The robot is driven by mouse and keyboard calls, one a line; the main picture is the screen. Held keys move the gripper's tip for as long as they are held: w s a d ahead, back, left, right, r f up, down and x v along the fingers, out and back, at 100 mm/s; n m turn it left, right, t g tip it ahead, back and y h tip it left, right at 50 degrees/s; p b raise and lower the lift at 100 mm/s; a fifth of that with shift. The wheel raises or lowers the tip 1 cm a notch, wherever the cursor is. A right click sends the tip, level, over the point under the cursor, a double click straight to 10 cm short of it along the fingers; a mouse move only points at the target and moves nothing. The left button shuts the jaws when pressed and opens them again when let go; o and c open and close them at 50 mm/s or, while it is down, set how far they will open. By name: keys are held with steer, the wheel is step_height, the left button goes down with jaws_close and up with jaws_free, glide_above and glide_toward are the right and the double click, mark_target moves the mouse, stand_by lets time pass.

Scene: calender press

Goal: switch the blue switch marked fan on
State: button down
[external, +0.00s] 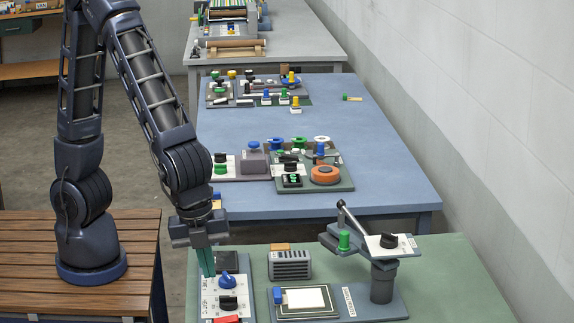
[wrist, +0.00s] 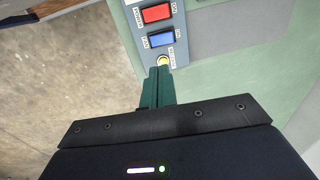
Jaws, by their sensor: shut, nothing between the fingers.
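The blue rocker switch (wrist: 160,40) sits on a grey panel near the top of the wrist view, with a label on its left that reads FAN. Which way it is tipped is too small to tell. A red rocker (wrist: 156,13) lies above it and a small yellow round button (wrist: 162,60) below it. My gripper (wrist: 161,70) has its green fingers together and empty, tips beside the yellow button, below the blue switch in the picture. In the external view my gripper (external: 207,272) points down at the left edge of the near control panel (external: 246,310). I cannot pick out the blue rocker there.
The near green table (external: 450,275) also carries a grey vented box (external: 289,265), a white pad in a frame (external: 303,301) and a lever on a post (external: 382,281). A blue table (external: 390,140) with more controls stands behind. The wall (external: 500,90) is at right.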

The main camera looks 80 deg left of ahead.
steer(key=shift+w, duration=0.1)
steer(key=shift+w+d+r+t, duration=0.15)
steer(key=shift+w+t, duration=0.25)
steer(key=shift+w, duration=0.15)
stand_by(0.4)
steer(key=x, duration=1.3)
steer(key=shift+f, duration=0.5)
steer(key=shift+w, duration=0.1)
